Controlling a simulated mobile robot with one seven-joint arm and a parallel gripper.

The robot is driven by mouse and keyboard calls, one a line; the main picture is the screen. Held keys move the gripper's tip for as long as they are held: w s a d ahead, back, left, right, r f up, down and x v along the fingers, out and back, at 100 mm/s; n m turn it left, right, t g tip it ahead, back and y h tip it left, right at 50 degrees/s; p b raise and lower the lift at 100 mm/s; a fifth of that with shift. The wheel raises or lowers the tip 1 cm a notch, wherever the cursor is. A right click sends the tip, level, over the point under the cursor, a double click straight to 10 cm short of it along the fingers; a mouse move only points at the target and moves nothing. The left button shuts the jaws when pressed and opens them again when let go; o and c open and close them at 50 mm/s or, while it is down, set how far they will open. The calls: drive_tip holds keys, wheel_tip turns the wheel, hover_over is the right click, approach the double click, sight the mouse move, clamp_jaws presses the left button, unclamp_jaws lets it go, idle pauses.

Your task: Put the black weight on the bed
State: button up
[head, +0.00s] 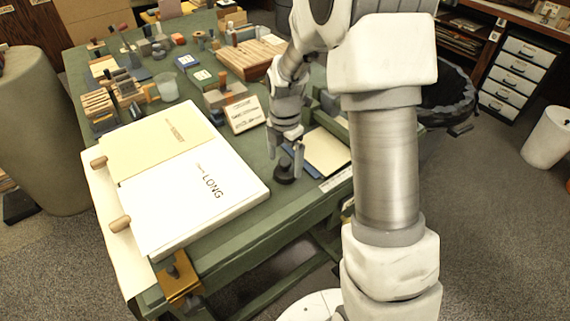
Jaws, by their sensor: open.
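The black weight (284,176) stands upright on the green table (262,222), just right of a wide white slab. It looks like a low round base with a narrower upper part. My gripper (289,166) points down at it, with its fingers apart on either side of the upper part. I cannot tell whether they touch it. The white slab (222,222), which may be the bed, carries a cream sheet (165,150) and a white sheet marked LONG (190,195). No label names the bed.
Two wooden rollers or handles (120,224) lie at the slab's left edge. A cream sheet on a dark board (325,152) lies right of my gripper. A small lettered sign (245,114) stands behind. Blocks, tools and a clear cup (167,88) crowd the far table.

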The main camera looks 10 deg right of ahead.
sight(285, 161)
wheel_tip(285, 161, up, 9)
drive_tip(key=shift+r+p, duration=0.1)
drive_tip(key=shift+p, duration=0.7)
drive_tip(key=s+r+m+t, duration=0.2)
drive_tip(key=s+r+m, duration=0.7)
drive_tip(key=r+m, duration=0.15)
drive_tip(key=s+r+m+t, duration=0.3)
drive_tip(key=s+r+m, duration=0.1)
drive_tip(key=s+m, duration=0.9)
drive_tip(key=shift+s+m+t, duration=0.25)
drive_tip(key=shift+m+t, duration=0.05)
drive_tip(key=shift+m, duration=0.05)
wheel_tip(285, 161, up, 8)
drive_tip(key=p, duration=0.8)
drive_tip(key=shift+r, duration=0.25)
